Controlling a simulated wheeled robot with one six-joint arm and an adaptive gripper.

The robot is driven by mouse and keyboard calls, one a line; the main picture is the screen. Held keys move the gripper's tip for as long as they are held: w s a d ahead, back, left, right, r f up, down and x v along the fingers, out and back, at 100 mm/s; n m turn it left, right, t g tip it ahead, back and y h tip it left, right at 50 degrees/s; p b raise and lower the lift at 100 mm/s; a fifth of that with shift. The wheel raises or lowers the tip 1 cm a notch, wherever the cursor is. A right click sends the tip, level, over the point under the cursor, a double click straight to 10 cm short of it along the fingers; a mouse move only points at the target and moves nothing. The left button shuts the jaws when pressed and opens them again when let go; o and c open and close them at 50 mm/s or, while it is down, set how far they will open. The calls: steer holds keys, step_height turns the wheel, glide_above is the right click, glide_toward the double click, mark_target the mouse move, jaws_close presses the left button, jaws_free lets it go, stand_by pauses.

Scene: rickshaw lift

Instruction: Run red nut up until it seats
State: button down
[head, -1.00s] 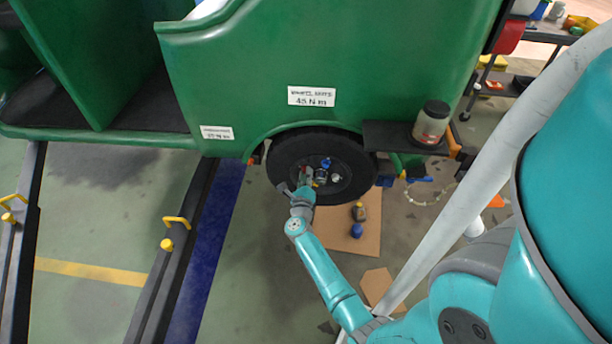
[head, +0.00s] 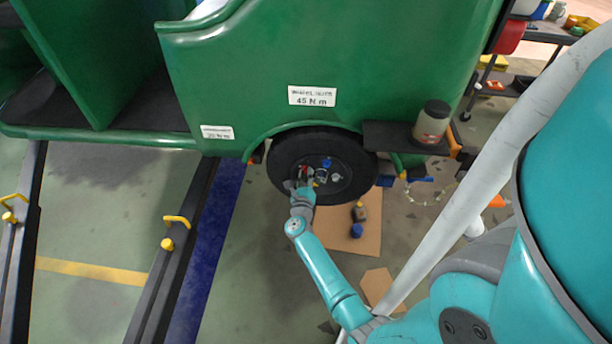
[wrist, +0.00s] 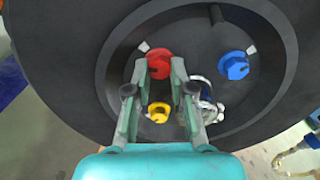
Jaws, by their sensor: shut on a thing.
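The red nut (wrist: 159,64) is on the dark wheel hub, at the upper middle of the wrist view. My gripper (wrist: 159,66) is shut on it, one fingertip on each side. In the head view my gripper (head: 304,178) reaches the left part of the wheel (head: 283,158), and the red nut is small and partly covered there. Its threads and the face behind it are hidden, so I cannot tell whether a gap is left.
A blue nut (wrist: 234,65) sits right of the red one, a yellow nut (wrist: 158,113) below. A silver nut (wrist: 206,104) is close to my right finger, partly hidden. A jar (head: 431,122) stands on a shelf.

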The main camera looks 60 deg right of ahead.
steer(key=c, duration=1)
jaws_free()
steer(key=shift+f, duration=0.1)
steer(key=v, duration=1.2)
